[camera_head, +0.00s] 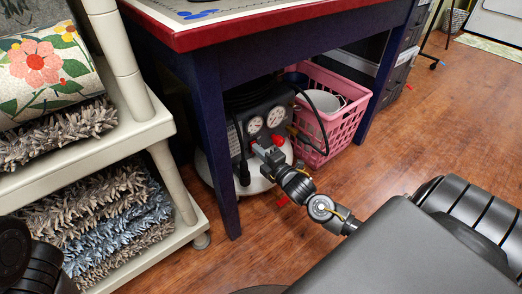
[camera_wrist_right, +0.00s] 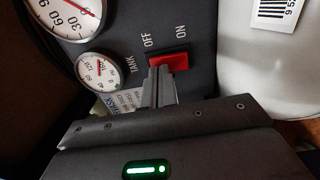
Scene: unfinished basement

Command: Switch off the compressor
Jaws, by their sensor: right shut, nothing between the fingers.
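The compressor (camera_head: 238,110) stands under the table, with a dark front panel and two round gauges. Its red rocker switch (camera_wrist_right: 168,62) sits on the panel beside the OFF and ON labels in the right wrist view. My right gripper (camera_head: 262,152) reaches in to the panel below the gauges. In the wrist view the right gripper (camera_wrist_right: 157,72) is shut and empty, its tips at the OFF-side end of the switch and overlapping its edge. I cannot tell whether they press on it. A part of my left arm shows at the lower left; its gripper is out of view.
A table (camera_head: 205,120) with dark blue legs and a red edge stands over the compressor. A pink basket (camera_head: 345,125) is right beside it. A cream shelf (camera_head: 150,135) with rugs stands at left.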

